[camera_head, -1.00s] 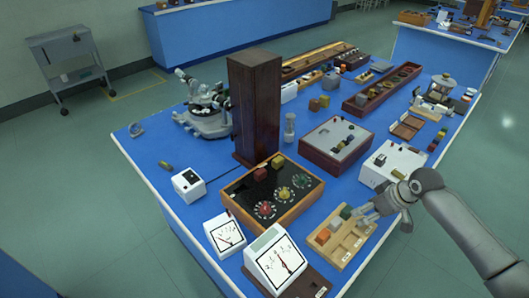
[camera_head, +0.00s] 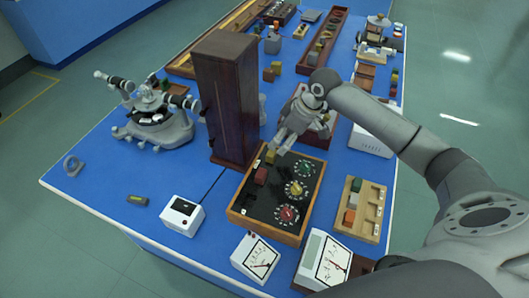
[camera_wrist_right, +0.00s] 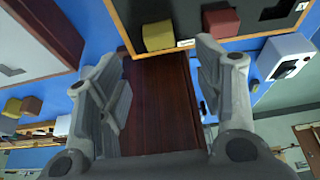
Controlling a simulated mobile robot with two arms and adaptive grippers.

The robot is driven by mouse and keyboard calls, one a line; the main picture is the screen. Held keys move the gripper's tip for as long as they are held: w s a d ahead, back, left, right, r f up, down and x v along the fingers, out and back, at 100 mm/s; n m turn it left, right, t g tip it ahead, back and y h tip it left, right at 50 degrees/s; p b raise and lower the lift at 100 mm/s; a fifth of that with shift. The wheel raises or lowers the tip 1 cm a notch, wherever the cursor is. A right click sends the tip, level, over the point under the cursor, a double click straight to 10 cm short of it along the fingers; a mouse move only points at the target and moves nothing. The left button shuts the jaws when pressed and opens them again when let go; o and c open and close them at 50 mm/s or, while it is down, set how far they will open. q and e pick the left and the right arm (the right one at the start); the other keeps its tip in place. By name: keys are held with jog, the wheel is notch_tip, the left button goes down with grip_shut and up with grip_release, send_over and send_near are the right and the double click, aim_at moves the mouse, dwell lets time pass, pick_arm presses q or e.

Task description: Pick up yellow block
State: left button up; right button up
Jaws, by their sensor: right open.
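A yellow block (camera_head: 270,156) stands on the black panel of the wooden-framed dial box (camera_head: 238,210), beside a red block (camera_head: 261,176). My right gripper (camera_head: 283,142) is above the panel's far edge, close to the yellow block. In the right wrist view my right gripper (camera_wrist_right: 158,58) is open and empty. The yellow block (camera_wrist_right: 158,37) shows there between and beyond the fingertips, with the red block (camera_wrist_right: 221,20) to its right. I cannot tell whether a finger touches the yellow block. My left gripper is not in view.
A tall dark wooden box (camera_head: 232,95) stands left of my right gripper. A wooden rack (camera_head: 371,215) with green, grey and orange blocks lies right of the dial box. Meters (camera_head: 255,258) stand at the front; a microscope-like instrument (camera_head: 155,115) is at the left.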

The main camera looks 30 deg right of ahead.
aim_at(272, 152)
jog(key=shift+x, duration=1.05)
jog(key=shift+f, duration=0.35)
jog(key=shift+w+a+f+p, duration=0.15)
jog(key=shift+w+f+p, duration=0.1)
jog(key=shift+p, duration=0.1)
jog(key=p+x, duration=0.1)
jog(key=x, duration=0.2)
jog(key=shift+f, duration=0.1)
jog(key=shift+x, duration=0.8)
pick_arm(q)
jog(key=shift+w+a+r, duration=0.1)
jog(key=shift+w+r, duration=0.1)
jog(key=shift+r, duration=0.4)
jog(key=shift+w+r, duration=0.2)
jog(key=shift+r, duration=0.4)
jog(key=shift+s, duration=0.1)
